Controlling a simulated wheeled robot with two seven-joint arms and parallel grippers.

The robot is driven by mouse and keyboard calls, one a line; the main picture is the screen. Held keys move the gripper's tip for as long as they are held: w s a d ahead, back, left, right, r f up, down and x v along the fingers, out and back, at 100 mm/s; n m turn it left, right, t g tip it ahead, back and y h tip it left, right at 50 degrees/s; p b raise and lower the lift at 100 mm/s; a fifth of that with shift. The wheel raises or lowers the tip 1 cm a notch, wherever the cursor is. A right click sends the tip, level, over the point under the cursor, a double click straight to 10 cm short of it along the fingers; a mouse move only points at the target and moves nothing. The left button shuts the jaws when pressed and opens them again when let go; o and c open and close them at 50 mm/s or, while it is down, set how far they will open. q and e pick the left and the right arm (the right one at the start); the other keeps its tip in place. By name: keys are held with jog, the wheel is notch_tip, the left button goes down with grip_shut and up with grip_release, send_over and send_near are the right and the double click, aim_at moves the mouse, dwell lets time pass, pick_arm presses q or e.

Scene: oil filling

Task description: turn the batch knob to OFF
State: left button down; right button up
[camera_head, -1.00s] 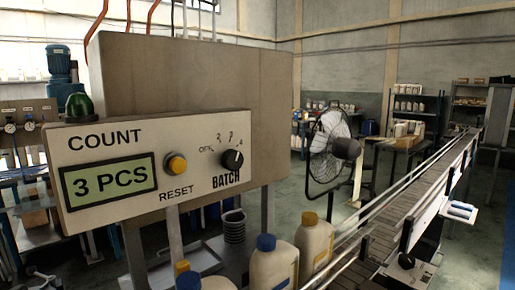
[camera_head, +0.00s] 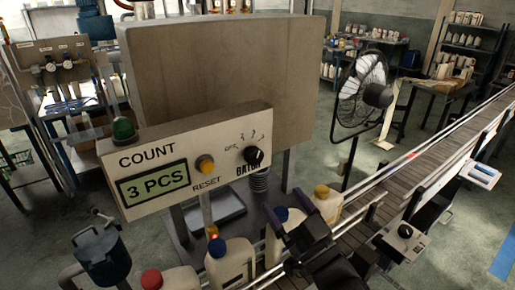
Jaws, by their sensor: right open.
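The black batch knob (camera_head: 253,155) is on the right part of the front of the grey counter box (camera_head: 150,199). Its light mark seems to point up and right, toward the 4; the OFF label is at its upper left. The display (camera_head: 155,184) reads 3 PCS. A yellow reset button (camera_head: 205,164) is left of the knob. My right gripper (camera_head: 293,223) is low in the view, below and right of the knob, open and apart from it. It hides parts of the bottles and conveyor. My left gripper is not in view.
Capped bottles (camera_head: 230,262) stand below the counter box, close to my right gripper. The conveyor (camera_head: 395,189) runs off to the upper right. A fan (camera_head: 364,92) stands behind it. A dark blue vessel (camera_head: 103,258) is lower left.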

aim_at(257, 161)
jog(key=x, duration=1)
jog(key=shift+s+a+r+p, duration=0.15)
jog(key=shift+r+p, duration=0.15)
grip_shut()
